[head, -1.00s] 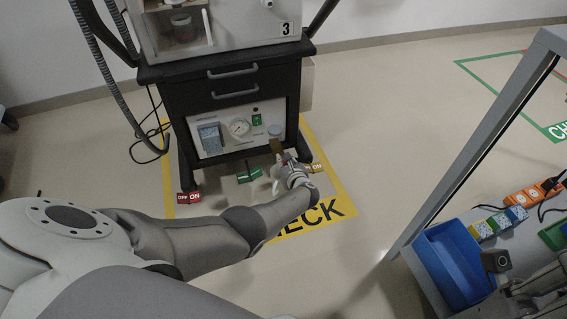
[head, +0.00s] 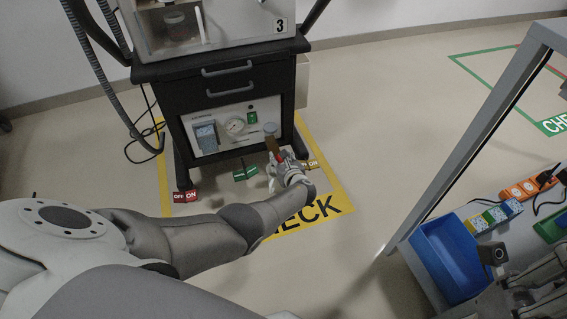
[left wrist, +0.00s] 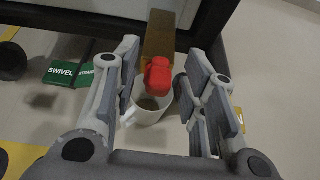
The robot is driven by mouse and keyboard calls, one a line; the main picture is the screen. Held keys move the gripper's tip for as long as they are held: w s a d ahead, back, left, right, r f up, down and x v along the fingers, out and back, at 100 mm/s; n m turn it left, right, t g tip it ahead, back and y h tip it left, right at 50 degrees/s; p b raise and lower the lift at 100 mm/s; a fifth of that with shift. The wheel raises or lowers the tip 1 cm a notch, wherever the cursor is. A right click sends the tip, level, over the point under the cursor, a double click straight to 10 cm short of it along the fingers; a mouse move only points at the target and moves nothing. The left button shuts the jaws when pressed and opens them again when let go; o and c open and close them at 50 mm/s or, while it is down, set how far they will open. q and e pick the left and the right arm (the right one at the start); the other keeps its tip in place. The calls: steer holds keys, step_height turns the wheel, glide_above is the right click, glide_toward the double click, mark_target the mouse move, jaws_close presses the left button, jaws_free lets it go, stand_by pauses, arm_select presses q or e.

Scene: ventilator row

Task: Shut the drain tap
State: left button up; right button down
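The drain tap is a red knob (left wrist: 159,78) under a brown filter bowl (left wrist: 158,38) on the ventilator's front. In the head view the bowl (head: 271,143) hangs at the right of the gauge panel, with the red tap (head: 278,156) small below it. My left gripper (left wrist: 162,70) is open, with one finger on each side of the tap and visible gaps to both. A white mug (left wrist: 147,112) stands below the tap, partly hidden by it. At the lower right of the head view, grey parts of my right arm show; its fingers cannot be made out.
The black ventilator cart (head: 222,90) stands inside a yellow floor frame (head: 345,205). Green tags (left wrist: 62,72) and red tags (head: 185,196) lie near its base. A blue bin (head: 450,262) and a grey frame post (head: 470,150) are at the right.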

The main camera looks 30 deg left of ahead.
arm_select(q)
steer(key=shift+s+d, duration=0.1)
steer(key=v, duration=1.1)
steer(key=shift+s+d+r, duration=0.15)
steer(key=shift+s+d, duration=0.05)
steer(key=shift+d, duration=0.05)
stand_by(0.5)
